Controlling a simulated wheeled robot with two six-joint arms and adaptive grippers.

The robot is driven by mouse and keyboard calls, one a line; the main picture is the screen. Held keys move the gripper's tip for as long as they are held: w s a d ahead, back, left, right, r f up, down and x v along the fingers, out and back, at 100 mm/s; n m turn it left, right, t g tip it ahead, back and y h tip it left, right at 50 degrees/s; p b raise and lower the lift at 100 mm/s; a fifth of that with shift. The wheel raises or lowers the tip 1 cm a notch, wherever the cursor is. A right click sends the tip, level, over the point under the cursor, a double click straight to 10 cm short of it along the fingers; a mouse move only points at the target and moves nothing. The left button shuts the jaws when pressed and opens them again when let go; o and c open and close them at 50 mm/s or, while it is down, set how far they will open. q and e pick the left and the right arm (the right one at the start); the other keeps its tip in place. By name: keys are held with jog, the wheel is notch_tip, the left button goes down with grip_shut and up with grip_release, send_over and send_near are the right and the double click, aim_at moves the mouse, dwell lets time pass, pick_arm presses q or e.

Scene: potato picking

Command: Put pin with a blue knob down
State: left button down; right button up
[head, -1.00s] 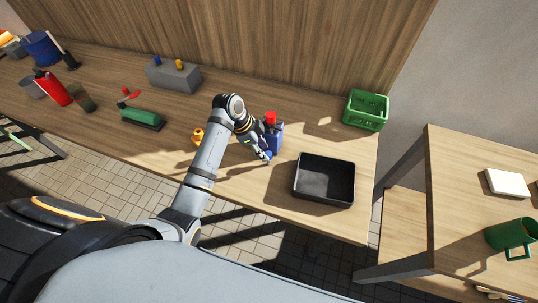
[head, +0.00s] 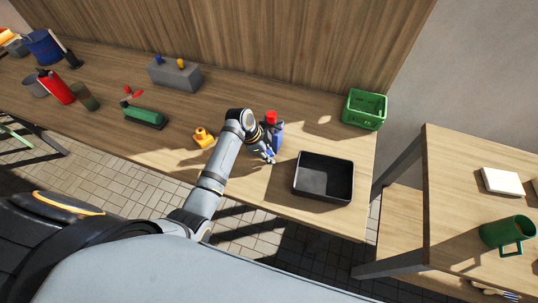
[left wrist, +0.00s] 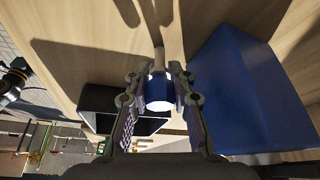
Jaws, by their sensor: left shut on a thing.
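My left gripper (head: 268,156) is low over the table, between the blue bottle with a red cap (head: 277,133) and the black tray (head: 323,178). In the left wrist view its fingers (left wrist: 160,98) are shut on the pin's blue knob (left wrist: 158,92). The pin's pale shaft (left wrist: 158,60) points away from the gripper toward the table top. I cannot tell whether its tip touches the wood. A grey block (head: 174,76) at the back holds a blue knob (head: 159,59) and a yellow knob (head: 181,64). My right gripper is not in view.
The blue bottle (left wrist: 245,90) is close beside the fingers in the left wrist view. A green crate (head: 364,109) stands at the back right. Bare table lies in front of the tray.

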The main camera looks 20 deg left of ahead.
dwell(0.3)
pick_arm(q)
jog(key=shift+r+b, duration=0.4)
jog(key=shift+r, duration=0.1)
jog(key=s+a+r+b, duration=0.3)
jog(key=s+a+r, duration=0.5)
jog(key=s+r, duration=0.3)
jog(key=shift+a+r, duration=0.2)
jog(key=shift+r, duration=0.35)
